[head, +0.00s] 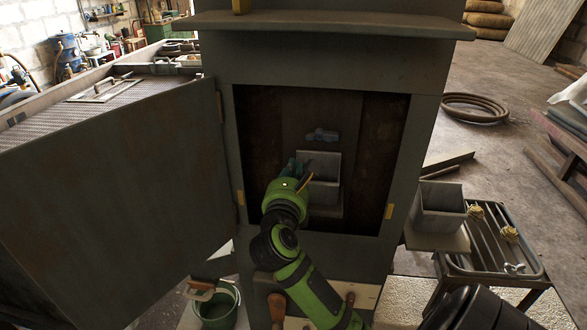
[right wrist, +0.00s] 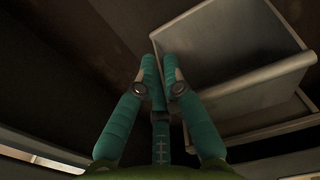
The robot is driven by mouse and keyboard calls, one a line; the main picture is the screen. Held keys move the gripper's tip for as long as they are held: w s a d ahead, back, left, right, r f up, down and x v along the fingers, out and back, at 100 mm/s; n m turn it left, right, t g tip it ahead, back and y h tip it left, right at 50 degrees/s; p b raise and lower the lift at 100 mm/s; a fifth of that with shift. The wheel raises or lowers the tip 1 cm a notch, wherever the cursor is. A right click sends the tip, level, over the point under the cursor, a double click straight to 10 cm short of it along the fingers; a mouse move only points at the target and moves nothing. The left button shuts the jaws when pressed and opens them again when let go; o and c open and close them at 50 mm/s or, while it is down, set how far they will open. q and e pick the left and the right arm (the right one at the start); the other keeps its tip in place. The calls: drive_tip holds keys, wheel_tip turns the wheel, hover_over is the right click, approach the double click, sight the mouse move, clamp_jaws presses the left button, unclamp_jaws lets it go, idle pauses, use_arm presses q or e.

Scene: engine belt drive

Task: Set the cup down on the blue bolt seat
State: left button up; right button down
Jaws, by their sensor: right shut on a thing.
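The cup is a grey open metal box (head: 322,170) inside the dark opening of the cabinet. My right gripper (head: 298,172) is shut on the cup's left wall, from the left and front. In the right wrist view, the closed teal fingers (right wrist: 160,75) meet at the left edge of the cup (right wrist: 235,55). A blue-grey bolt seat (head: 322,135) shows on the back panel, just above the cup and apart from it in the picture. The gap between cup and back panel cannot be judged. My left gripper is out of view.
The cabinet door (head: 110,190) stands open to the left. Another grey ledge or box (right wrist: 270,130) lies below the cup. A second grey cup (head: 438,207) stands outside at right, beside a tray (head: 490,262) with yellow pieces. A green bucket (head: 217,308) is at lower left.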

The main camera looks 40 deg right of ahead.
drive_tip(key=shift+f, duration=0.15)
drive_tip(key=c, duration=1.8)
unclamp_jaws()
drive_tip(key=shift+f, duration=0.1)
drive_tip(key=o, duration=0.4)
drive_tip(key=shift+o, duration=0.2)
